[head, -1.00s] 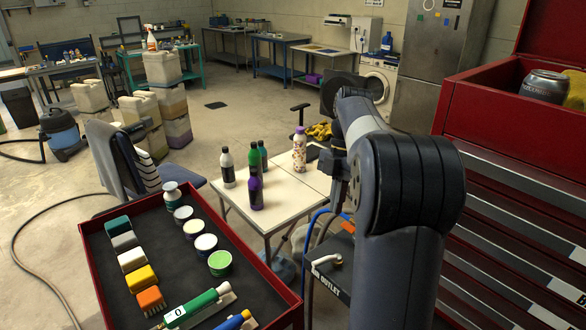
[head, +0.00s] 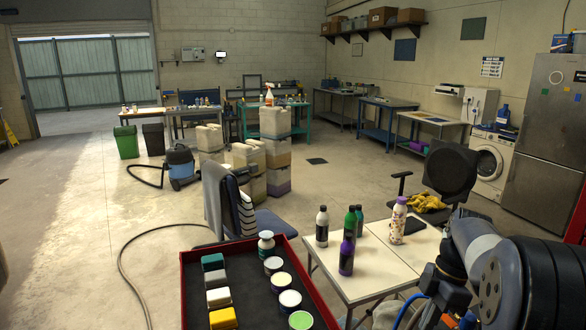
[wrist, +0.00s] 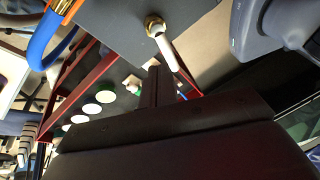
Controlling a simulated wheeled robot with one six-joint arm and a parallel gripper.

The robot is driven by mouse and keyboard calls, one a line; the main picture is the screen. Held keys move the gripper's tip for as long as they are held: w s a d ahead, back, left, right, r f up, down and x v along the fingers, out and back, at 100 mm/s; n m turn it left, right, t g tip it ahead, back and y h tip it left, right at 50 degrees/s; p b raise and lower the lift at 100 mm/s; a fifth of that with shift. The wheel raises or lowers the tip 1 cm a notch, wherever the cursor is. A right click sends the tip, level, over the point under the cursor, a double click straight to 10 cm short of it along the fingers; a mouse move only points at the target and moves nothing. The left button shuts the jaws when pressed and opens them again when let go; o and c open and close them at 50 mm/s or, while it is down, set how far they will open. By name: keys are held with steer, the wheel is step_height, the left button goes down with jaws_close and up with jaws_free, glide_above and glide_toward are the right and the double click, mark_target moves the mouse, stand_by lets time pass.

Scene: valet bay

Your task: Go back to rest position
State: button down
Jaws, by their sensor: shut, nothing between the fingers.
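My gripper (wrist: 158,84) shows in the wrist view as dark fingers closed together with nothing between them. It hangs over open space near the red-rimmed tray (wrist: 76,64), apart from the tray's pots as far as I can tell. In the head view my arm is folded low in the right corner, beside the white folding table (head: 382,271). The fingertips cannot be made out there.
A chair (head: 222,205) is behind the cart. The floor (head: 75,230) at left is mostly clear, with a hose across it.

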steer(key=m, duration=0.2)
steer(key=m+t, duration=0.1)
steer(key=m, duration=0.1)
steer(key=w+m+t, duration=0.1)
steer(key=m, duration=0.1)
steer(key=shift+d+f+m, duration=0.35)
steer(key=shift+f+m, duration=0.05)
steer(key=m, duration=0.2)
steer(key=m+t, duration=0.1)
steer(key=shift+w+d+f+m+t+p, duration=0.1)
steer(key=shift+w+d+m+t+p, duration=0.1)
steer(key=shift+d+m+t+p, duration=0.15)
steer(key=m, duration=0.3)
steer(key=shift+w+d+t, duration=0.15)
steer(key=shift+d+t, duration=0.1)
steer(key=shift+t, duration=0.1)
steer(key=shift+v, duration=2.45)
